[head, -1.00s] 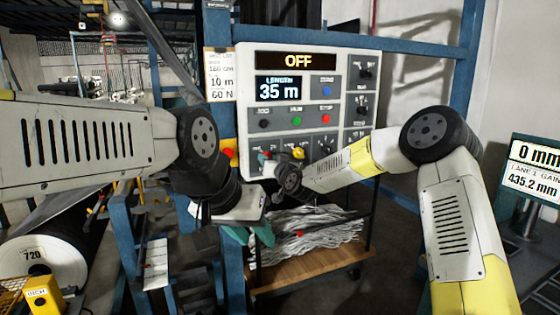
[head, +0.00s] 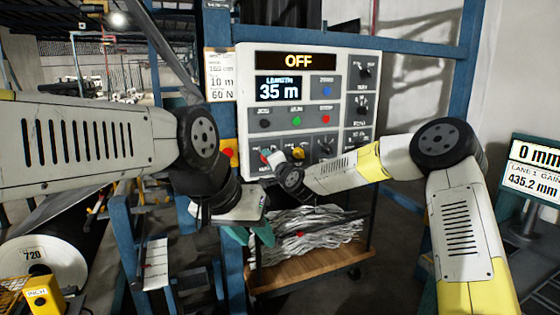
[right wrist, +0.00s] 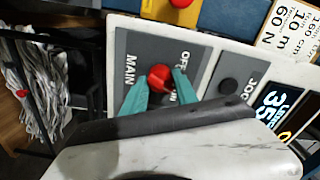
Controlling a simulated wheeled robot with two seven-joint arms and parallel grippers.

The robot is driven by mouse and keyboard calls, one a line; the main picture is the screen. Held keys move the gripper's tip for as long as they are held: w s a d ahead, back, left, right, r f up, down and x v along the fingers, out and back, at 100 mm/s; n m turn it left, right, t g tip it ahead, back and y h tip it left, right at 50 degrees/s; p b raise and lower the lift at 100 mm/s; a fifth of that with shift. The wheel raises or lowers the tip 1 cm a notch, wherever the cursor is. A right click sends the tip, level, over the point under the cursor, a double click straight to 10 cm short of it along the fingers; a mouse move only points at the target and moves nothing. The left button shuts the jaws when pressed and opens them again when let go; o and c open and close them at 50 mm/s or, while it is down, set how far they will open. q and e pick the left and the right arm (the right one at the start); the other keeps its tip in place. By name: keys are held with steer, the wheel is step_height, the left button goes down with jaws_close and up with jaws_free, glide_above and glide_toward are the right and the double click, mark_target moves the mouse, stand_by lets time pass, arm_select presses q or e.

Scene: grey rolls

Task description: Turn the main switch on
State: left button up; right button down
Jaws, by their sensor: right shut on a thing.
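The control panel (head: 345,62) stands ahead, and its top display (head: 298,61) reads OFF. In the right wrist view, the main switch's red knob (right wrist: 160,78) sits on a grey plate marked MAIN, OFF and ON. The teal fingers of my right gripper (right wrist: 161,88) are on both sides of the knob, shut on it. They partly cover the ON label. In the head view my right gripper (head: 272,160) is at the panel's lower left, small and partly hidden by its wrist. My left gripper (head: 262,236) hangs below the panel, apart from it; its finger gap is unclear.
A red button on a yellow base (right wrist: 180,3) is near the main switch. Below the panel, a wooden-decked cart (head: 310,268) holds pale tangled strips. A blue frame surrounds the panel. A readout screen (head: 533,170) stands at the right, and a large roll (head: 45,262) at the lower left.

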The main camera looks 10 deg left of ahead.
steer(key=m, duration=0.4)
steer(key=shift+d+m, duration=0.1)
steer(key=shift+m, duration=0.2)
stand_by(0.3)
steer(key=c, duration=1)
jaws_free()
steer(key=shift+o, duration=0.2)
steer(key=v, duration=0.7)
steer(key=shift+s+d, duration=0.2)
steer(key=shift+s, duration=0.1)
steer(key=shift+s, duration=0.1)
